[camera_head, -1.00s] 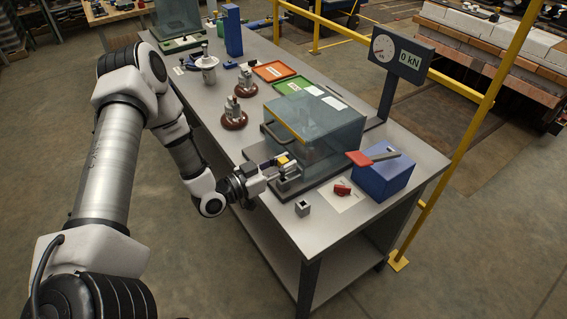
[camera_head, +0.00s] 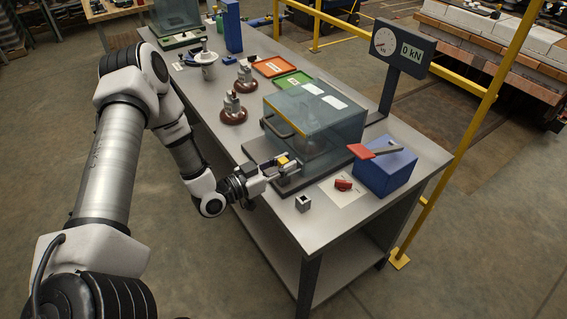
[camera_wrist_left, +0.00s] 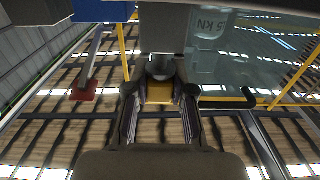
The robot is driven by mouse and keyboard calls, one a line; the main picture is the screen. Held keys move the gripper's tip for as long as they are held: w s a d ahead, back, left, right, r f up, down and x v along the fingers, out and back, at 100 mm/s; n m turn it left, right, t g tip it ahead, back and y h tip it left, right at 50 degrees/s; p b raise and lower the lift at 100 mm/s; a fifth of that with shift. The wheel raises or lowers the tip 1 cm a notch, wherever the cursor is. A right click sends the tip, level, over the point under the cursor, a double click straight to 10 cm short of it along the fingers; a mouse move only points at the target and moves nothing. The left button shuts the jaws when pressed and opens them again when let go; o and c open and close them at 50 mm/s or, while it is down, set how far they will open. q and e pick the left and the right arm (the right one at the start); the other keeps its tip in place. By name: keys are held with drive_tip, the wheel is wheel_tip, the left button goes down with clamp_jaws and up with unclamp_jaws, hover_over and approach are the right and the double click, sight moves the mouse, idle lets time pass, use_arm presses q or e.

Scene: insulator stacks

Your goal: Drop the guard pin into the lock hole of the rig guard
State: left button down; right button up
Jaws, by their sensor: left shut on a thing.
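The rig guard (camera_head: 318,120) is a clear box with a yellow-edged front and a dark handle, standing closed on the bench. My left gripper (camera_head: 284,164) is at its near left lower corner. In the left wrist view the gripper (camera_wrist_left: 160,97) is shut on a yellow block-like piece, which I take as the guard pin (camera_wrist_left: 160,91). A grey rounded part lies just beyond it, close to the guard's clear wall (camera_wrist_left: 245,60). The lock hole is hidden by the fingers, so I cannot tell whether the pin is in it. My right gripper is not in view.
A blue box (camera_head: 386,175) with a red-handled lever stands right of the guard. A small grey square socket (camera_head: 303,203) and a red item (camera_head: 344,184) lie in front.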

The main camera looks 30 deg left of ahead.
use_arm(q)
drive_tip(key=shift+f+b, duration=0.7)
drive_tip(key=shift+f, duration=0.25)
drive_tip(key=c, duration=0.9)
unclamp_jaws()
drive_tip(key=shift+v, duration=3.75)
drive_tip(key=shift+s, duration=0.1)
